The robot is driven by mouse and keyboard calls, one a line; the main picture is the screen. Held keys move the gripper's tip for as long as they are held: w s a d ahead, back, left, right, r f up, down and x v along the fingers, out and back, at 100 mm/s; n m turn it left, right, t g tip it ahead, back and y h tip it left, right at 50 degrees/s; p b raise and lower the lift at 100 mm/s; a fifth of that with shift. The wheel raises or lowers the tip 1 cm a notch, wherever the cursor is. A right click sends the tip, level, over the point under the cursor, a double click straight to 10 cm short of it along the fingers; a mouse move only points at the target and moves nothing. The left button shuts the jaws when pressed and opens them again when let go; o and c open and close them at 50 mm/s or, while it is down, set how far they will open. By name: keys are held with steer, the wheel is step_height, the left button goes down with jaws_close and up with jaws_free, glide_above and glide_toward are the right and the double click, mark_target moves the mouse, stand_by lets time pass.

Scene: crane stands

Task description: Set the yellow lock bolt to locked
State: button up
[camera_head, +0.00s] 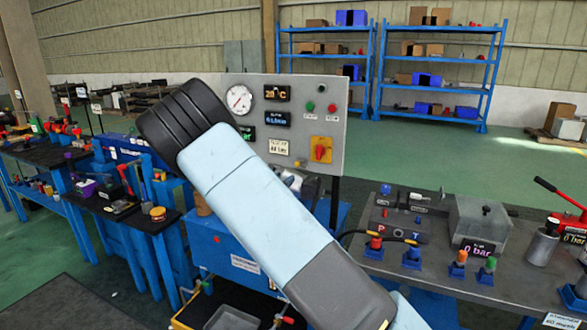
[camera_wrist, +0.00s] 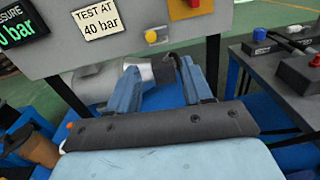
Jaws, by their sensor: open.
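A small round yellow knob (camera_wrist: 150,36), which looks like the lock bolt's end, sits near the lower edge of the grey panel (camera_wrist: 105,58), right of the "TEST AT 40 bar" label. I cannot tell its locked or unlocked position. My gripper (camera_wrist: 158,70) is open, its two blue fingers spread below the knob and pointing toward the panel. A grey cylindrical part (camera_wrist: 160,68) shows between and behind the fingers. Nothing is held. In the head view my arm crosses the middle and hides my gripper; the panel (camera_head: 335,140) stands behind it.
A red switch on a yellow plate (camera_head: 321,150) is on the panel, above and right of the knob in the wrist view. A dark bench (camera_head: 420,262) with valves and a pump is at right. Cluttered blue-framed benches (camera_head: 125,212) stand at left. Blue shelves (camera_head: 440,70) are far behind.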

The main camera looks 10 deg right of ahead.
mark_target(296, 165)
steer(key=shift+n+t, duration=0.3)
steer(key=shift+n, duration=0.2)
steer(key=x, duration=0.9)
steer(key=w+a+x, duration=0.1)
steer(key=x, duration=0.3)
steer(key=shift+w+d+f, duration=0.1)
steer(key=shift+w+f, duration=0.05)
steer(key=shift+f, duration=0.25)
jaws_close()
